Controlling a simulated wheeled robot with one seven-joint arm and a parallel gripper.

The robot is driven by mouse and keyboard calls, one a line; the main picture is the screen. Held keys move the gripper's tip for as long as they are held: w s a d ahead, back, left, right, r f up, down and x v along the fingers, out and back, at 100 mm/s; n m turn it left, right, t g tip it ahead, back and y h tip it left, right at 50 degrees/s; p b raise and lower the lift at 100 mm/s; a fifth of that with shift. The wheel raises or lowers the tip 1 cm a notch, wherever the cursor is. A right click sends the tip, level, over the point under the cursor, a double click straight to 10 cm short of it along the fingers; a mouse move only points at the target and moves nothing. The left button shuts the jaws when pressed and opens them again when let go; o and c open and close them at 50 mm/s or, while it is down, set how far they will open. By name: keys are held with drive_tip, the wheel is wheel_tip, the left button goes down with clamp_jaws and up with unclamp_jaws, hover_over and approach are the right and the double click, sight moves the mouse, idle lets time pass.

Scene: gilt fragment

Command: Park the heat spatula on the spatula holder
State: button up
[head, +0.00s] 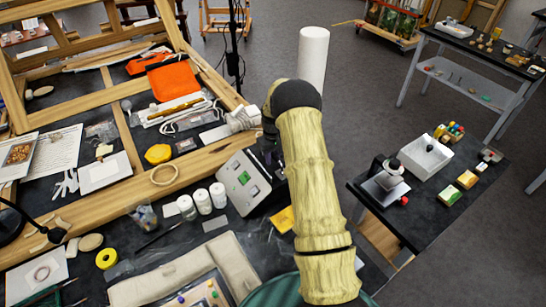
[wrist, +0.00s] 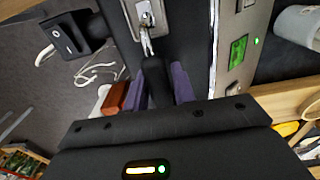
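In the wrist view, my gripper (wrist: 160,92) has two purple fingers closed on the black handle of the heat spatula (wrist: 156,75). The spatula's thin metal tip (wrist: 147,42) points up the picture, toward a small metal bracket with holes, seemingly the spatula holder (wrist: 145,12), on the dark side of the control box. The tip overlaps the bracket's lower end; I cannot tell whether they touch. In the head view, the control box (head: 240,183) has a grey front with a green display. My arm hides the gripper, spatula and holder there.
A black power switch (wrist: 70,32) sticks out left of the bracket in the wrist view. White bottles (head: 203,201) stand left of the control box. A wooden frame (head: 150,190) crosses the table. A side table (head: 425,215) with small items stands right.

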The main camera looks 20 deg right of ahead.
drive_tip(key=o, duration=0.5)
drive_tip(key=shift+o, duration=0.2)
drive_tip(key=shift+r, duration=0.1)
drive_tip(key=shift+r+p, duration=1.85)
drive_tip(key=shift+r, duration=1.6)
